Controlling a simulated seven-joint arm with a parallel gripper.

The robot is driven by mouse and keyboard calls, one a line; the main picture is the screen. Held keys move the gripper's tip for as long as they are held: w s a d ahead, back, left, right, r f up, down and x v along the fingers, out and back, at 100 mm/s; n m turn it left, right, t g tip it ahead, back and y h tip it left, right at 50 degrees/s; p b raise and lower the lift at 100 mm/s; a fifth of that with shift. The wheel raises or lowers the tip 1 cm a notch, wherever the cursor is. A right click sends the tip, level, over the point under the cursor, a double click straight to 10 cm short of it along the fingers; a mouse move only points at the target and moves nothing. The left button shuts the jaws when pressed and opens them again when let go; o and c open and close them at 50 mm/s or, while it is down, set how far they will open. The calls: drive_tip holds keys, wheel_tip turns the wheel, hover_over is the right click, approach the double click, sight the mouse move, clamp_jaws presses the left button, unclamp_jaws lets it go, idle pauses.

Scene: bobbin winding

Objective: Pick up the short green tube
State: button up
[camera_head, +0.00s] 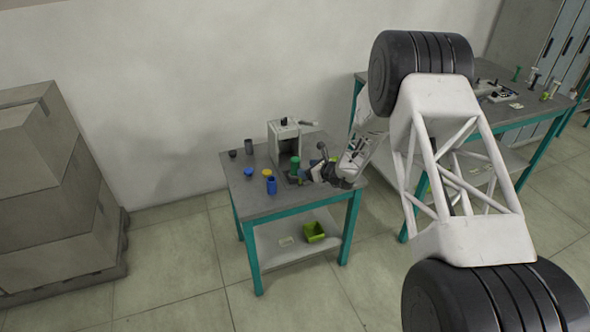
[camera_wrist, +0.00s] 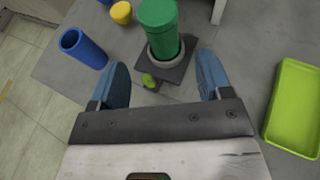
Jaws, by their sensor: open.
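A green tube (camera_wrist: 158,28) stands upright in a grey ring on a dark square plate in the wrist view. It also shows in the head view (camera_head: 295,162) on the small table, in front of the grey machine. My gripper (camera_wrist: 162,64) is open, with its two blue fingers apart and nothing between them. The tube is ahead of the fingertips and roughly centred between them. In the head view my gripper (camera_head: 309,174) is just right of the tube.
A blue tube (camera_wrist: 83,48) and a yellow piece (camera_wrist: 121,12) stand left of the green tube. A grey machine (camera_head: 284,142) is behind it.

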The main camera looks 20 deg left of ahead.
sight(295, 166)
drive_tip(key=shift+a, duration=0.1)
drive_tip(key=shift+x, duration=1.2)
drive_tip(key=shift+x, duration=2.65)
drive_tip(key=shift+w, duration=0.15)
drive_tip(key=c, duration=1)
drive_tip(key=shift+r, duration=0.1)
